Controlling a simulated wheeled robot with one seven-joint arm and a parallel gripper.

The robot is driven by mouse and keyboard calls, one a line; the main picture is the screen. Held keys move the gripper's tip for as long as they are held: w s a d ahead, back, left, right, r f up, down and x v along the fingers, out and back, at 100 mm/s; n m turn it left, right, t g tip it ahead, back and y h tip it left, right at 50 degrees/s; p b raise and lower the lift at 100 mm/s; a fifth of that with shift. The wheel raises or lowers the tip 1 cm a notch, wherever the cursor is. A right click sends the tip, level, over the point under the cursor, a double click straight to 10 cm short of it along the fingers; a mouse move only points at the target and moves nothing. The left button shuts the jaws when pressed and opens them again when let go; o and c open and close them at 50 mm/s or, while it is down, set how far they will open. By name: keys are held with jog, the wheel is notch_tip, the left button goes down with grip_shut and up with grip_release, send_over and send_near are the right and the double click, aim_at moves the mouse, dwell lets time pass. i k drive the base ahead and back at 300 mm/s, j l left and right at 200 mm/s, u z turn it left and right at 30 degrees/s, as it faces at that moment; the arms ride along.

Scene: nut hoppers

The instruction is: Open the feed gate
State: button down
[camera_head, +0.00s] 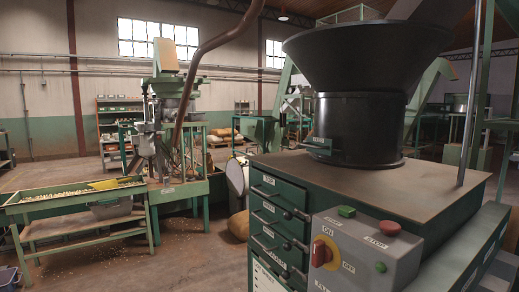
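A large black funnel hopper (365,48) stands on a black drum (360,122) on top of the green machine cabinet (430,185) at the right. A dark green fitting with a small handle (321,144) sits low on the drum's left front side. It may be the feed gate, but I cannot read its label or tell whether it is open or shut. My gripper is not in view.
A grey control box (350,262) with a red rotary switch (322,252) and a red stop button (388,229) stands in front. Several drawers with bar handles (265,192) line the cabinet's front. A trough table (70,200) is at left; the floor (185,262) between is mostly clear.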

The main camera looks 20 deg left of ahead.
aim_at(328, 144)
jog(key=u, duration=0.7)
jog(key=i+j+u, duration=0.1)
jog(key=u, duration=0.25)
jog(key=i+j+u, duration=0.1)
jog(key=u, duration=0.25)
jog(key=i+j+u, duration=0.1)
jog(key=u, duration=0.25)
jog(key=i+z, duration=0.3)
jog(key=z, duration=0.2)
jog(key=i+j+z, duration=0.1)
jog(key=z, duration=0.25)
jog(key=i+z, duration=0.15)
jog(key=i, duration=0.1)
